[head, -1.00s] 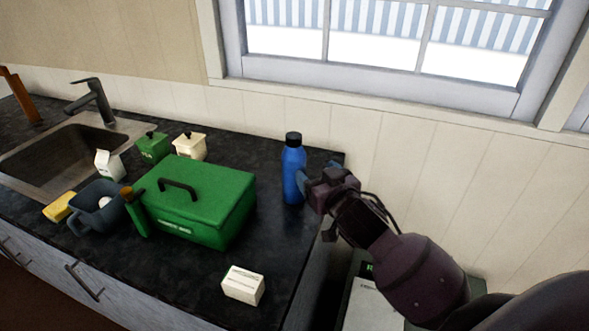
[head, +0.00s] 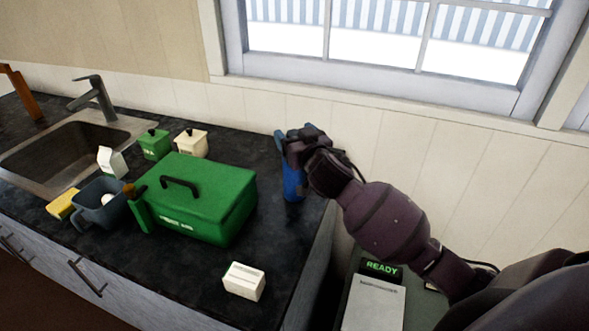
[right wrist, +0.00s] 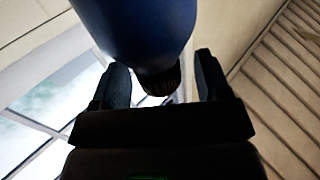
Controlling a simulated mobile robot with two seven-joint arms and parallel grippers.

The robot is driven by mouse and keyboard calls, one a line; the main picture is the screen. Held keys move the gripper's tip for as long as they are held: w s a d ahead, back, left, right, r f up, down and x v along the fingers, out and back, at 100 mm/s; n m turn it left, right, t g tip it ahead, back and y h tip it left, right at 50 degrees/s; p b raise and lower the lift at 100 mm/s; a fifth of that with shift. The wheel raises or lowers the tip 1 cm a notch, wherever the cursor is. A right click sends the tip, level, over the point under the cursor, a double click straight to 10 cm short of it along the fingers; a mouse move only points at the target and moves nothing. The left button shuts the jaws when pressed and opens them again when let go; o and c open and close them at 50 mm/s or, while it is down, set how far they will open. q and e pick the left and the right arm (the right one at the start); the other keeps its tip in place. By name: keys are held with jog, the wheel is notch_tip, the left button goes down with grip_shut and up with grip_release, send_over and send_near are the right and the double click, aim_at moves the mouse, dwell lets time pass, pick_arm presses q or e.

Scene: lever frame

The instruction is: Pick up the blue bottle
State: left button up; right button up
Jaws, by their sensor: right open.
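The blue bottle (head: 292,187) stands upright on the dark counter near its right end. My right arm covers its upper part in the head view. My right gripper (head: 284,145) is at the height of the bottle's upper part, with its fingers open. In the right wrist view the blue bottle (right wrist: 137,25) and its dark cap show between and beyond the two spread fingers of the right gripper (right wrist: 162,72). I cannot tell whether either finger touches it. My left gripper is not in view.
A green lidded box (head: 200,205) stands left of the bottle. A small white box (head: 243,281) lies at the front. A grey container (head: 100,203), small canisters (head: 190,144) and a sink (head: 60,150) are farther left. The wall and window are behind.

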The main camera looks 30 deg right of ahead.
jog(key=shift+w+d, duration=0.1)
jog(key=shift+w, duration=1)
grip_shut()
